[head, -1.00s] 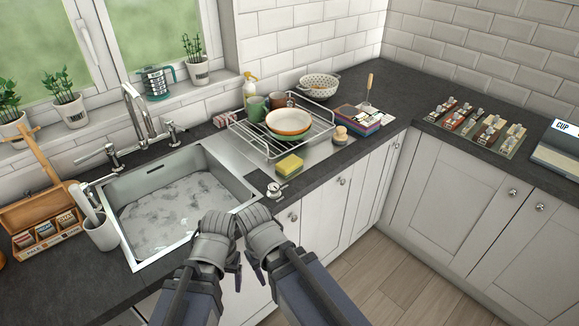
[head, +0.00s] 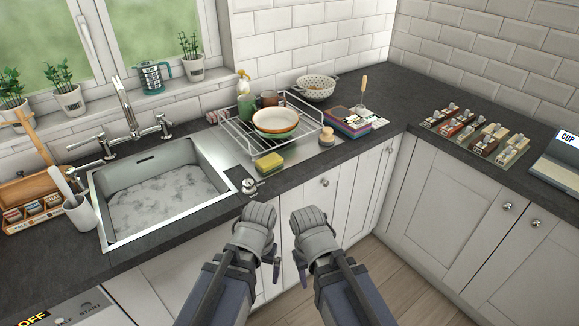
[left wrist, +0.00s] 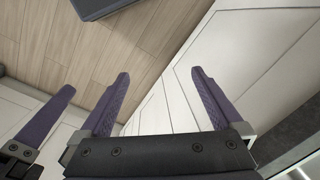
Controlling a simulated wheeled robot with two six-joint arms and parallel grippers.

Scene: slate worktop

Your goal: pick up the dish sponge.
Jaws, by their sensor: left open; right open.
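The dish sponge (head: 269,161), yellow on top with a green lower layer, lies on the metal drainer strip in front of the dish rack in the head view. My left gripper (head: 275,270) hangs below the counter edge, in front of the white cabinet doors, well short of the sponge. My right gripper (head: 300,268) hangs beside it to the right. In the left wrist view the left gripper (left wrist: 156,98) has its two purple fingers wide apart with nothing between them. The sponge is not in the left wrist view.
The sink (head: 165,195) is left of the sponge. A wire dish rack (head: 243,140) with a bowl (head: 275,121) stands behind it. A small silver object (head: 249,186) sits near the counter edge in front. A wooden-topped brush (head: 326,139) stands to the right.

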